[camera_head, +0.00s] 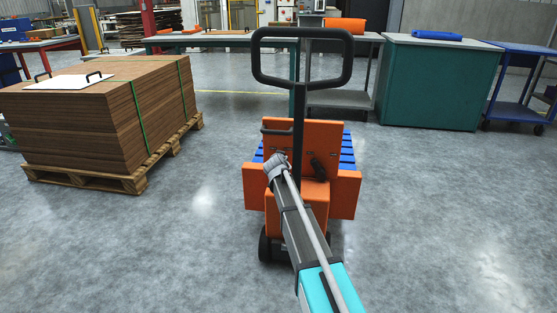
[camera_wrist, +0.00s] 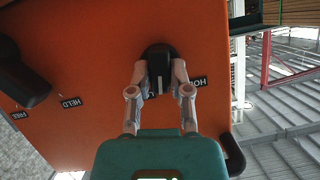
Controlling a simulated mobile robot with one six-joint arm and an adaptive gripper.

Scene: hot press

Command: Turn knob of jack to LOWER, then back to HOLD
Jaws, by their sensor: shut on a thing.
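The orange pallet jack (camera_head: 328,138) stands ahead of me, its black loop handle (camera_head: 302,32) rising above. In the wrist view its orange panel carries a black knob (camera_wrist: 157,55) with a pale pointer mark running down the picture. My gripper (camera_wrist: 160,80) has one finger on each side of the knob and is shut on it. A HOLD label (camera_wrist: 198,82) shows to the right of the fingers. Another label, starting with L, is mostly hidden beside the knob. The pointer's exact setting is hard to tell. My gripper (camera_head: 277,164) hides the knob in the head view.
A second black knob (camera_wrist: 22,77) with HELD and FREE labels is at the left of the panel. A pallet of brown boards (camera_head: 100,110) stands at the left, a green cabinet (camera_head: 435,85) and a blue cart (camera_head: 518,80) at the right. Grey floor around the jack is clear.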

